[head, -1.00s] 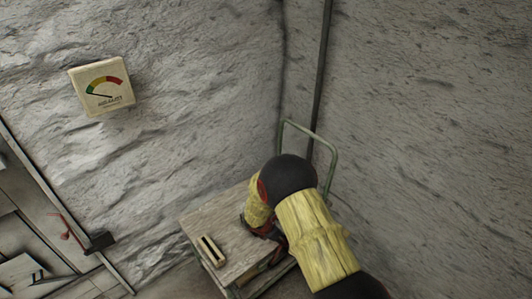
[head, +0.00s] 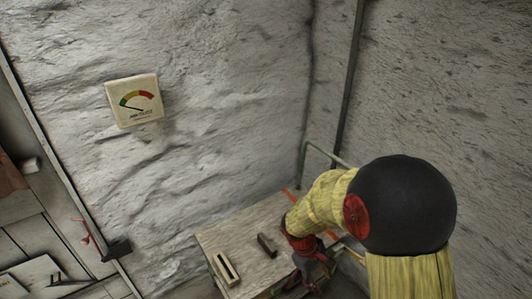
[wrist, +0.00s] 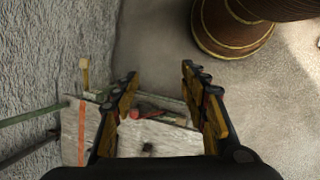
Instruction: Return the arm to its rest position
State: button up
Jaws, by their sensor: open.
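My arm reaches in from the lower right of the head view, bent at a large black joint. My gripper (head: 318,272) hangs at its end, by the right side of a wooden table (head: 225,238), partly cut off by my arm. In the wrist view my gripper (wrist: 160,76) has its two fingers spread wide apart with nothing between them. The table top (wrist: 150,138) shows below and beyond the fingers.
A slotted pale block (head: 227,268) and a small dark block (head: 267,245) lie on the table. A green rail (head: 325,153) stands behind it. Rough walls meet at a corner with a pipe (head: 350,85). A gauge (head: 134,101) hangs on the left wall.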

jog(key=s+r+m+t+y, duration=0.1)
jog(key=s+r+m+t, duration=0.1)
jog(key=s+r, duration=0.3)
jog(key=s+d+r+m+t+y+b, duration=0.1)
jog(key=s+r+m, duration=0.3)
jog(key=r, duration=0.8)
jog(key=s+r+m+t+y, duration=0.2)
jog(key=s+r+m+t, duration=0.1)
jog(key=s+r, duration=0.4)
notch_tip(320, 180, up, 3)
jog(key=shift+s+d+f+t, duration=0.15)
jog(key=shift+s+d+t, duration=0.15)
jog(key=shift+s+d, duration=0.1)
jog(key=shift+c, duration=1.2)
